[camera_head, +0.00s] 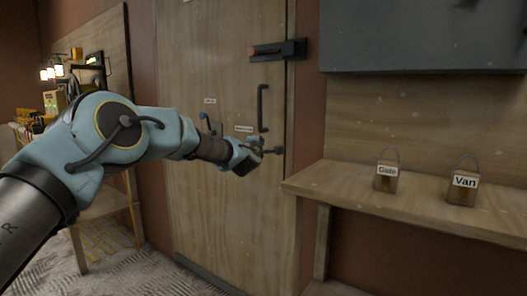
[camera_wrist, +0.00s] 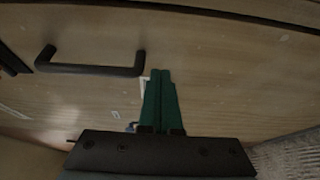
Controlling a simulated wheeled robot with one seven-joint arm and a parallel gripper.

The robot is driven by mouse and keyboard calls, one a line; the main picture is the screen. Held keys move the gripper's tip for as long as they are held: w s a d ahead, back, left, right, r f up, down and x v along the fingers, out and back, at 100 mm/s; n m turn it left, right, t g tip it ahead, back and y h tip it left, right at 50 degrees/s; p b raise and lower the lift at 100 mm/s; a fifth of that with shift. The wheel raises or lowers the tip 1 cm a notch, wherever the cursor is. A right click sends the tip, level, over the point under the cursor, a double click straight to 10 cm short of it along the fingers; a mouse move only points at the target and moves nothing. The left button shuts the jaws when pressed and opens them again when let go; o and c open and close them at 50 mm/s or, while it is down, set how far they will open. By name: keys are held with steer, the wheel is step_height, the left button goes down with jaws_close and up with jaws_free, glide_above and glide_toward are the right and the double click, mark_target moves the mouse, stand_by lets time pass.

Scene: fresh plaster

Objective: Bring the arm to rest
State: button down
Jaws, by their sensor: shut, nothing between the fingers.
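My arm reaches across the head view from the lower left, with its blue-grey links bent at the elbow. My gripper (camera_head: 278,150) is in front of the wooden door (camera_head: 185,120), below and near the dark pull handle (camera_head: 263,108). In the wrist view, the two green fingers of my gripper (camera_wrist: 160,75) are together with nothing between them. The dark handle also shows in the wrist view (camera_wrist: 95,70), beside the fingertips and apart from them. Whether the gripper touches the door cannot be told.
A dark bolt (camera_head: 278,50) is high on the door. A cluttered bench (camera_head: 110,205) stands at left.

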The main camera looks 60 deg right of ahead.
steer(key=s+a, duration=0.4)
steer(key=a, duration=0.1)
steer(key=shift+a+b, duration=0.35)
steer(key=shift+a, duration=0.05)
steer(key=shift+s, duration=0.1)
